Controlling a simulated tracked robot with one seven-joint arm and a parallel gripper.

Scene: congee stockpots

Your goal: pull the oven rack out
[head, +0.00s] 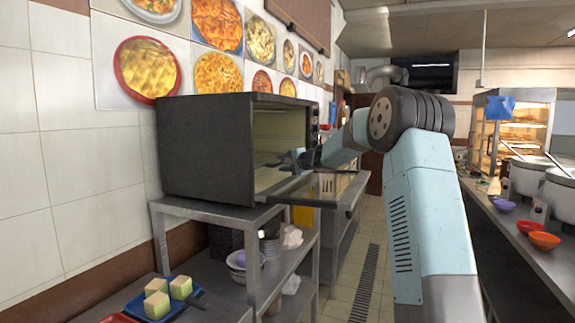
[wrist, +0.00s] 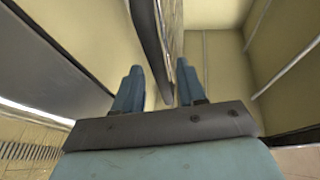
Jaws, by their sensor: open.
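The oven (head: 205,150) is a dark box on a metal stand, and its front door (head: 322,187) hangs down open. My gripper (head: 296,163) is at the oven's open front, in front of the pale interior. In the wrist view, my gripper (wrist: 160,85) shows two blue-grey fingers spread apart. The oven rack (wrist: 150,45) appears there as a dark front bar with a thin grid behind it. The bar runs down between the fingers, with a visible gap on at least one side. I cannot tell whether either finger touches it.
The metal stand (head: 225,211) holds bowls and a blue tray (head: 165,300) with pale green-and-yellow blocks on its lower shelf. The tiled wall is close on the left. A counter (head: 515,245) with bowls and pots stands at right, with an aisle floor between.

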